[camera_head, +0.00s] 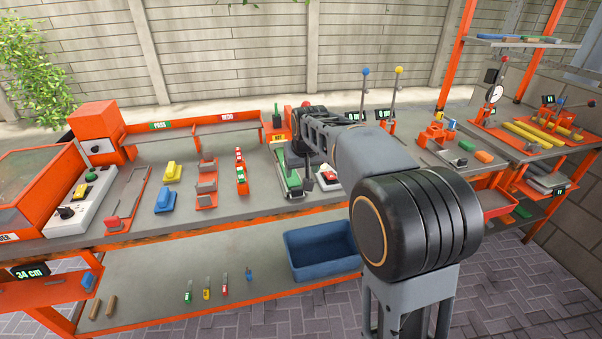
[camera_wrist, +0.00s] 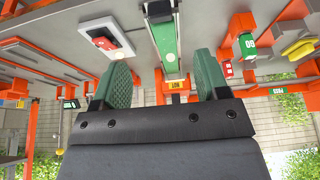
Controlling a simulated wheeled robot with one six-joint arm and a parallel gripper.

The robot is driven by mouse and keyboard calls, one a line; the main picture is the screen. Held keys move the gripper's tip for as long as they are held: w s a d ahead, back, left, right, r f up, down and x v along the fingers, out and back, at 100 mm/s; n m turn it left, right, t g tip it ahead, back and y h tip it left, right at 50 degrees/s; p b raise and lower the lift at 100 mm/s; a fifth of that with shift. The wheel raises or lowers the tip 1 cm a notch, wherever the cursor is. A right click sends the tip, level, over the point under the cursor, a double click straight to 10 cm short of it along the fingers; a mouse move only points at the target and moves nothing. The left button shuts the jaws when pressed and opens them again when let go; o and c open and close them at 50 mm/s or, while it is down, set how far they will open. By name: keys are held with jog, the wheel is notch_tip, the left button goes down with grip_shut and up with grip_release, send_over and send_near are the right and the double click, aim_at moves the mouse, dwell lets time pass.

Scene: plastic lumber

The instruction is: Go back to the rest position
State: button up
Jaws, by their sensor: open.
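My gripper (camera_wrist: 161,76) is open in the wrist view, its two green finger pads wide apart with nothing between them. The wrist picture looks turned over, with the bench surface at the top. A green-topped device (camera_wrist: 166,38) lies beyond the fingers, apart from them; it also shows in the head view (camera_head: 291,180). In the head view my arm reaches from the right over the workbench (camera_head: 130,217), its dark wrist end above the middle back of the bench. The fingers are hard to make out there.
A white box with a red button (camera_head: 328,178) stands beside the green device. Levers with blue (camera_head: 365,72) and yellow (camera_head: 399,70) knobs rise behind my arm. A blue bin (camera_head: 322,252) is on the lower shelf. An orange-framed rack (camera_head: 459,50) stands at right.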

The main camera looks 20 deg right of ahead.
jog(key=shift+s, duration=0.1)
dwell(0.3)
jog(key=s+p, duration=0.5)
jog(key=s, duration=2)
jog(key=shift+s+g+p, duration=0.2)
jog(key=shift+g+p, duration=0.15)
jog(key=shift+g, duration=0.05)
